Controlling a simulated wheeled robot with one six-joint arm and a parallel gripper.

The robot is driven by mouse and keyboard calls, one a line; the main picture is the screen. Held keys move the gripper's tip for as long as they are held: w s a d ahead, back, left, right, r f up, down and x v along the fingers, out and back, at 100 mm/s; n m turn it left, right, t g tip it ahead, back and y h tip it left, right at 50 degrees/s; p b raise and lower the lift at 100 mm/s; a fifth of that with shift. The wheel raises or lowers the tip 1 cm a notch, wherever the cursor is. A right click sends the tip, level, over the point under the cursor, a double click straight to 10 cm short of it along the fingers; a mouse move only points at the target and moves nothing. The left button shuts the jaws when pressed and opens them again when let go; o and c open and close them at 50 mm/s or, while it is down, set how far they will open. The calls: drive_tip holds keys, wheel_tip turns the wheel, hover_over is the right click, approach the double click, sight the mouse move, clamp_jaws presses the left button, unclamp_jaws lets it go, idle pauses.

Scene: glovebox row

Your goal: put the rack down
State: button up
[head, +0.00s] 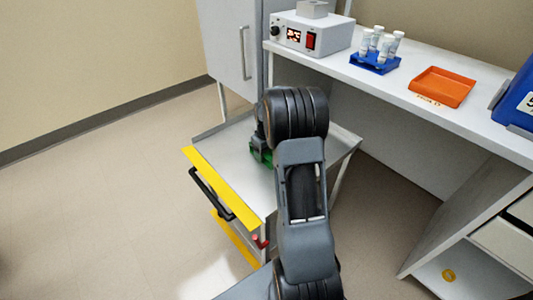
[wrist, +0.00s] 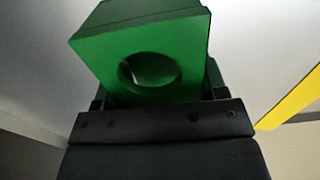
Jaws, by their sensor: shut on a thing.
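The green rack (wrist: 150,55) fills the upper middle of the wrist view, a block with a round hole in its face. In the head view only a small part of the green rack (head: 266,157) shows, over the cart's top. My gripper (head: 259,145) is shut on the rack; my arm hides much of it. In the wrist view my gripper (wrist: 155,100) is at the rack's lower end. I cannot tell whether the rack touches the cart top.
The grey cart top (head: 225,150) has a yellow front edge (head: 222,184) and looks bare around the rack. On the white bench stand a control box (head: 310,32), a blue rack with several vials (head: 375,62) and an orange tray (head: 442,87). A blue bin (head: 520,100) is at right.

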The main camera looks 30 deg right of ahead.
drive_tip(key=shift+f, duration=0.1)
drive_tip(key=o, duration=1)
